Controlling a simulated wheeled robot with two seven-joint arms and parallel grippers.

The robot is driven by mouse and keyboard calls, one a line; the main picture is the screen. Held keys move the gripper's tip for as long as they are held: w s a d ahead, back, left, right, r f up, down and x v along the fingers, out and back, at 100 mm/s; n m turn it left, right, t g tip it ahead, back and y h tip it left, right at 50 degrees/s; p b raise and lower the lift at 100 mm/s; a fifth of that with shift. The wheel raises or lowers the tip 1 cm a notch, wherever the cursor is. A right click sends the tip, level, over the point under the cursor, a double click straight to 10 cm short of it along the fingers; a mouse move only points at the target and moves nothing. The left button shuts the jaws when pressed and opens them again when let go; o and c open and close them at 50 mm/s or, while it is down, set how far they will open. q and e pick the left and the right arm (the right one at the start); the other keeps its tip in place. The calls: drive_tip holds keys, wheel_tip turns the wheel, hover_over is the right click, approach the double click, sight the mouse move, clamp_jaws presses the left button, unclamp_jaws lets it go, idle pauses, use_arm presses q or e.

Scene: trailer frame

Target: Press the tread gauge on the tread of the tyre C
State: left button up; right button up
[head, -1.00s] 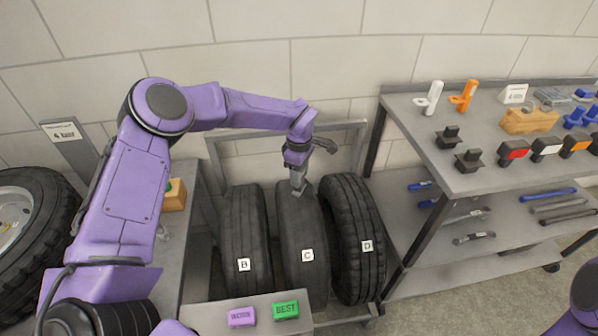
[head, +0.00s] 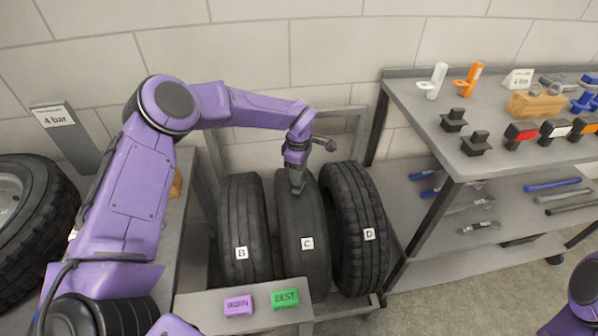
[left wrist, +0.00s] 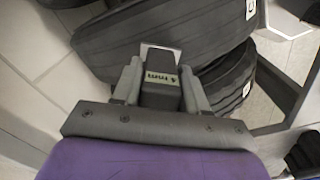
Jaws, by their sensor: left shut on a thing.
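Tyre C (head: 304,270) stands upright in the rack between tyre B (head: 243,215) and tyre D (head: 352,210), its white letter tag facing me. My left gripper (head: 297,186) is at the upper part of tyre C's tread, pointing down. It is shut on the tread gauge (left wrist: 161,68), a dark block with a pale tip and a small display that seems to read 4 mm. In the left wrist view the gauge's tip is against or just over a tyre's tread (left wrist: 205,35); I cannot tell if it touches. My right gripper is out of view.
A WORN button (head: 238,305) and a green BEST button (head: 285,298) sit on a ledge in front of the tyres. A shelf (head: 415,125) with tools stands at right. A 4 bar sign (head: 55,117) and another tyre (head: 45,215) are at left.

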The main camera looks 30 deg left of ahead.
use_arm(q)
drive_tip(key=shift+f+b, duration=0.4)
drive_tip(key=shift+f, duration=0.2)
idle(0.4)
idle(1.4)
wheel_tip(320, 180, up, 6)
drive_tip(key=p, duration=0.5)
idle(0.7)
